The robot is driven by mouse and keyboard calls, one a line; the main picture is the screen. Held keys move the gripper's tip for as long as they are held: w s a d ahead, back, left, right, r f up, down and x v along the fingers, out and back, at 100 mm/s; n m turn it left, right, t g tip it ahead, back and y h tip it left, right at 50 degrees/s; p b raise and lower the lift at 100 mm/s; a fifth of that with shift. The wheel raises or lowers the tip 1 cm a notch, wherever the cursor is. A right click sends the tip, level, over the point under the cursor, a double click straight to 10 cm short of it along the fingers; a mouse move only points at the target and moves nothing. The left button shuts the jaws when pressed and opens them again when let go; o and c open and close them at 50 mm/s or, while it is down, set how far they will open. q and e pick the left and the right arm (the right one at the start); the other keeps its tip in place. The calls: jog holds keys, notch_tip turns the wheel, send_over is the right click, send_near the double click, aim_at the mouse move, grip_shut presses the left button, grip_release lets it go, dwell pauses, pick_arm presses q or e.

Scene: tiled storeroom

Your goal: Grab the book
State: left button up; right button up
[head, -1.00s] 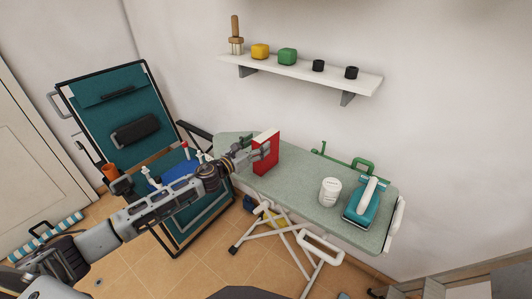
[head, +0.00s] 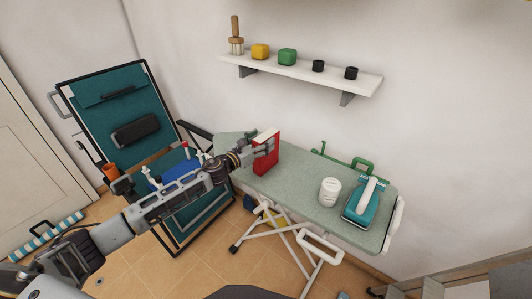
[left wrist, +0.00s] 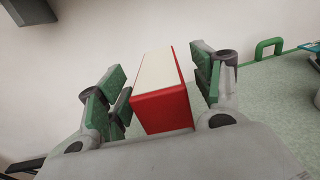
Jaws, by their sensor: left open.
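The red book (head: 266,158) with pale page edges stands upright on the green-grey ironing board (head: 294,184). My left gripper (head: 262,146) is at the book, its arm coming in from the left. In the left wrist view the book (left wrist: 164,108) stands between the two open green-padded fingers of the gripper (left wrist: 162,85). My right gripper is not in view.
A white jar (head: 330,191) and a teal iron (head: 363,203) stand to the right on the board. A wall shelf (head: 310,72) with small items hangs above. A teal folding chair (head: 118,112) is at left. Board space between book and jar is clear.

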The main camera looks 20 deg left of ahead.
aim_at(266, 135)
pick_arm(q)
jog(key=shift+x, duration=0.8)
jog(key=shift+w+d, duration=0.15)
jog(key=shift+w, duration=0.5)
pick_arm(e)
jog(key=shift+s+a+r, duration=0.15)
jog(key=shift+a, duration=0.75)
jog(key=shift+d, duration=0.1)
pick_arm(q)
jog(key=shift+c, duration=1.1)
grip_shut()
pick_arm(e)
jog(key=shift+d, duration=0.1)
